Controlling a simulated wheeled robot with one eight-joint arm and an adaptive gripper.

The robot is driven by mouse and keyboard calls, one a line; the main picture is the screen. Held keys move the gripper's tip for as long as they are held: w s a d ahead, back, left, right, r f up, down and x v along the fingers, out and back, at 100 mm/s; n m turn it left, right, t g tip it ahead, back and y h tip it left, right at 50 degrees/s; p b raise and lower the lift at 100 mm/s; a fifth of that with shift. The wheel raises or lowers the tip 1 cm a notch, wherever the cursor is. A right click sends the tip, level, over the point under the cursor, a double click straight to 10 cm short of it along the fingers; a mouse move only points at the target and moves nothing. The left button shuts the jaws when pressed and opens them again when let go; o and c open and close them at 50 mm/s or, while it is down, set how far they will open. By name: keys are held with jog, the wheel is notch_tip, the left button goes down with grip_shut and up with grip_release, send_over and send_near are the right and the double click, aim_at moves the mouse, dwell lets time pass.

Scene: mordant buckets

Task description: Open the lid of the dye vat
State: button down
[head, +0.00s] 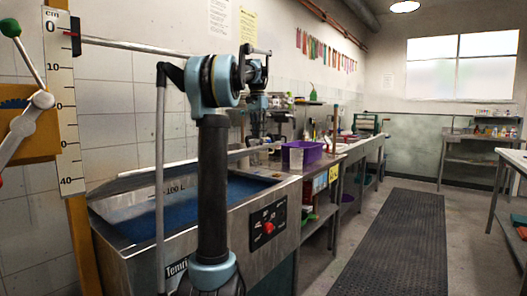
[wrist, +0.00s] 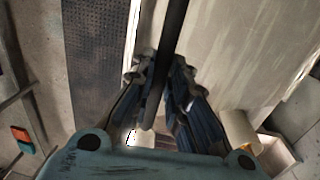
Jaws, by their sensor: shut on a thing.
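The dye vat (head: 262,205) is a steel tub at the left in the head view, with blue dye (head: 232,190) showing inside. A pale bar-like edge (head: 160,170) runs above its opening; I cannot tell if it is the lid's edge. My gripper (head: 256,137) is over the vat's far right part, partly hidden behind my arm. In the wrist view my gripper (wrist: 158,95) is shut on a dark bar (wrist: 172,30), which looks like a handle. A pale streaked panel (wrist: 225,50) lies beside the bar, possibly the lid.
A control panel with a red knob (head: 267,227) is on the vat's front. A purple tub (head: 302,155) stands on the counter beyond. A dark floor mat (head: 385,240) runs along the clear aisle. A table (head: 512,160) stands at the right.

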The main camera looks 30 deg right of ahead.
jog(key=w+a+r, duration=0.3)
jog(key=w+r, duration=0.4)
jog(key=r, duration=0.2)
jog(key=shift+r, duration=0.15)
jog(key=shift+a, duration=0.1)
jog(key=c, duration=1.9)
grip_release()
jog(key=o, duration=0.3)
jog(key=shift+w+a+f, duration=0.15)
jog(key=shift+w+f, duration=0.05)
jog(key=shift+w, duration=0.05)
jog(key=shift+o, duration=0.2)
jog(key=shift+d+f, duration=0.1)
jog(key=shift+d, duration=0.15)
